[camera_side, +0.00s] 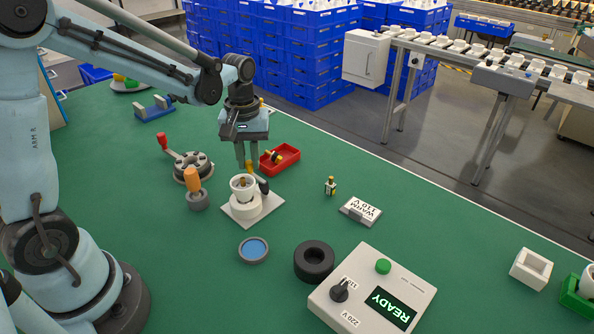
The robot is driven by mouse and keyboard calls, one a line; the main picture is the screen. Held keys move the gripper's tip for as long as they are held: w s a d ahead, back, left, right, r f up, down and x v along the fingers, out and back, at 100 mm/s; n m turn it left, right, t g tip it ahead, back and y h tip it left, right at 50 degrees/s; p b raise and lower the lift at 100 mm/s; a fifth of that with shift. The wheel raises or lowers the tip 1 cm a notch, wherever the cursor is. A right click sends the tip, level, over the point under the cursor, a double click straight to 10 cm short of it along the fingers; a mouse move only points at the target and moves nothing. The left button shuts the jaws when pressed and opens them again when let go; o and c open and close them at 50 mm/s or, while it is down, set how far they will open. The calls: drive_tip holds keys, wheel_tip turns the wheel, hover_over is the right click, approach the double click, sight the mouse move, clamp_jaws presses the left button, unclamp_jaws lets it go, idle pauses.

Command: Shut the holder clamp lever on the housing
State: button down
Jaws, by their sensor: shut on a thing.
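The holder is a pale square base (235,216) on the green table, with a white cup-shaped housing (237,190) standing upright in its round seat. A short black lever (263,186) rises at the right side of the housing. My gripper (248,166) points down just above and behind the housing. Its fingers are close together on a small yellow-orange part (250,168); what this part belongs to is hidden. The black lever is just below and right of the fingertips; whether they touch is unclear.
A red tray (291,164) with a small part inside is close behind right. An orange-handled tool (193,181) and a round fixture with a red-knobbed lever (179,163) stand left. A black ring (314,261) and control box reading READY (410,277) are in front.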

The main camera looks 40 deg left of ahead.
drive_tip(key=shift+w, duration=0.1)
drive_tip(key=m, duration=0.1)
drive_tip(key=w+m, duration=0.1)
drive_tip(key=m, duration=0.1)
drive_tip(key=shift+d+m, duration=0.15)
drive_tip(key=shift+m, duration=0.15)
drive_tip(key=m, duration=0.1)
drive_tip(key=w+m, duration=0.1)
drive_tip(key=shift+d+m, duration=0.2)
drive_tip(key=shift+m, duration=0.1)
drive_tip(key=m, duration=0.1)
drive_tip(key=w+m, duration=0.1)
drive_tip(key=m, duration=0.1)
drive_tip(key=shift+d, duration=0.4)
drive_tip(key=shift+w+d+m, duration=0.15)
drive_tip(key=shift+d+m, duration=0.05)
drive_tip(key=shift+m, duration=0.5)
drive_tip(key=shift+w+d+m, duration=0.1)
drive_tip(key=shift+d+m, duration=0.05)
drive_tip(key=shift+m, duration=0.55)
drive_tip(key=c, duration=1)
unclamp_jaws()
drive_tip(key=shift+r, duration=0.1)
